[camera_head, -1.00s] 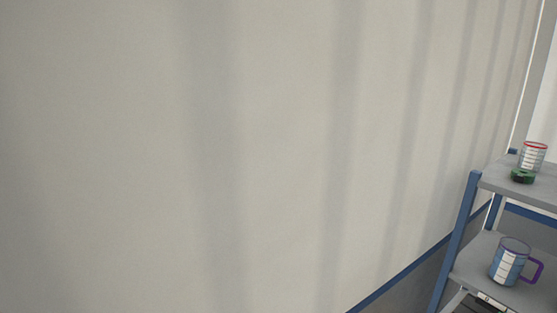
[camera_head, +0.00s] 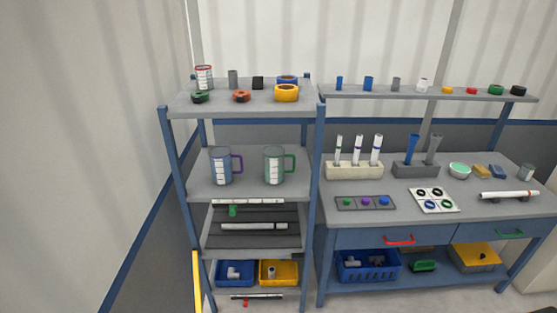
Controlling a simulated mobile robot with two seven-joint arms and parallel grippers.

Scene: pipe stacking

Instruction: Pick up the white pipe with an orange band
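A white pipe with what looks like an orange band (camera_head: 509,195) near its right end lies on dark supports on the workbench top, at the far right. Its band is small in the picture, so the exact shade is hard to tell. Neither of my grippers is in view, so nothing shows near the pipe.
A shelf unit (camera_head: 243,104) on the left holds mugs, tape rolls, pale pipes (camera_head: 254,226) and bins. The workbench (camera_head: 409,212) holds a test-tube rack (camera_head: 354,171), a tray of coloured caps (camera_head: 366,202) and a green bowl (camera_head: 459,170). Floor shows at the bottom right.

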